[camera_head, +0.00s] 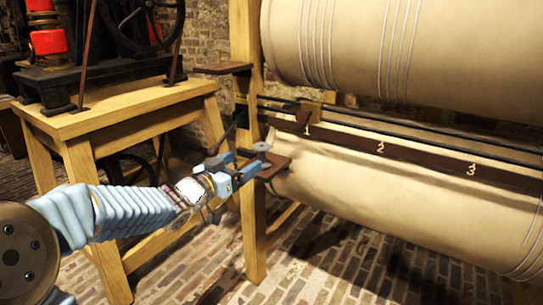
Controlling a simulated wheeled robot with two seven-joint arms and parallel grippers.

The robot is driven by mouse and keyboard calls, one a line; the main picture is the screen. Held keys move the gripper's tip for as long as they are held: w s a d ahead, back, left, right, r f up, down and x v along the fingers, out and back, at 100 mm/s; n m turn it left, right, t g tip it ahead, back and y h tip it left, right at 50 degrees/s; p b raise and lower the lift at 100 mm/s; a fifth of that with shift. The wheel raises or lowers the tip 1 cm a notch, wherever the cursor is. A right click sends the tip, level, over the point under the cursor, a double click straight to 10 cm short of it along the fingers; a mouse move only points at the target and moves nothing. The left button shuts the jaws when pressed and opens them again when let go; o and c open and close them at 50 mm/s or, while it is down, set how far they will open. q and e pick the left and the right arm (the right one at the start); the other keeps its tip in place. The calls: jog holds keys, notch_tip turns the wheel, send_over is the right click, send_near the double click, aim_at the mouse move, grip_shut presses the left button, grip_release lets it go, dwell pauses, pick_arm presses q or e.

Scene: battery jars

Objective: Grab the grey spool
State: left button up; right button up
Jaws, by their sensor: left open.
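The grey spool (262,150) stands upright on a small brown shelf (275,171) fixed to the wooden post, in the middle of the head view. My left gripper (250,163) reaches in from the left with its jaws open at the spool. The fingers are close to the spool's middle; I cannot tell whether they touch it. Part of the spool is hidden by the fingers. My right gripper is not in view.
Two large cream drums (400,195) fill the right side, with a brown rail (420,157) numbered 1, 2, 3 between them. A wooden table (115,113) with a black and red machine stands at left. An upper brown shelf (222,68) is empty.

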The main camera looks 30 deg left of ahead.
aim_at(256, 154)
pick_arm(q)
jog(key=w, duration=0.6)
jog(key=w+d, duration=0.1)
jog(key=w, duration=0.2)
jog(key=shift+w+f, duration=0.1)
jog(key=shift+w, duration=0.1)
jog(key=c, duration=1)
